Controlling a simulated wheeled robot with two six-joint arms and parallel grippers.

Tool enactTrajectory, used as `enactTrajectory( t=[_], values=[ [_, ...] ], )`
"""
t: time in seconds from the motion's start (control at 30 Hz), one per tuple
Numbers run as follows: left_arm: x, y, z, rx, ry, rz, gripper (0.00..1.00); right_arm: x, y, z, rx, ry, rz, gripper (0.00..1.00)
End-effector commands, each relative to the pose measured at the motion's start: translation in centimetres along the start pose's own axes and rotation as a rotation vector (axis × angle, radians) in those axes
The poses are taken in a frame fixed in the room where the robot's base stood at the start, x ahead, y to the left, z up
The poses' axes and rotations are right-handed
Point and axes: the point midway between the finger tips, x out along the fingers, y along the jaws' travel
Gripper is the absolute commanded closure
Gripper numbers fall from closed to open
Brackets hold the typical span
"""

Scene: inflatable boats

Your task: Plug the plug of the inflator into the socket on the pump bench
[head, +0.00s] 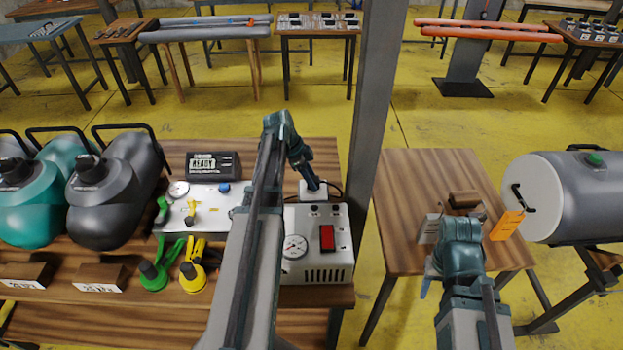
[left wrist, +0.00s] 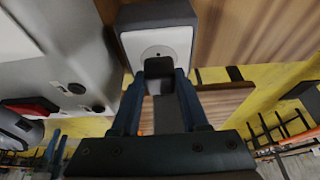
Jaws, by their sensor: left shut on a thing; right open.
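The inflator (head: 316,245) is a pale box with a gauge and a red switch on the right end of the wooden pump bench (head: 180,300). The socket (head: 312,192) stands behind it; in the left wrist view its pale round-marked face (left wrist: 157,42) sits in a grey housing. My left gripper (head: 314,185) is shut on the black plug (left wrist: 160,72), directly in front of the socket face. I cannot tell whether the plug touches it or is inserted. A dark cable (head: 331,184) runs near the socket. My right gripper (head: 428,286) is open, low over the side table, mostly hidden by its wrist.
A grey post (head: 372,110) rises just right of the socket. A side table (head: 400,190) and grey tank (head: 575,195) stand right.

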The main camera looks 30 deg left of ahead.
Motion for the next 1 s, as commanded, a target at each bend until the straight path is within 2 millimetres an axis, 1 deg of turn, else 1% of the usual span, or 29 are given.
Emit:
enactTrajectory(
  t=[0.53,1.0],
  values=[
    [0.04,-0.01,0.02,0.0,0.0,0.0,1.0,0.05,0.0,0.0,0.0,0.0,0.0,0.5],
    [0.83,-0.01,0.34,0.0,0.0,0.0,1.0,0.9,-0.09,-0.05,0.0,0.0,0.0,0.5]
  ],
)
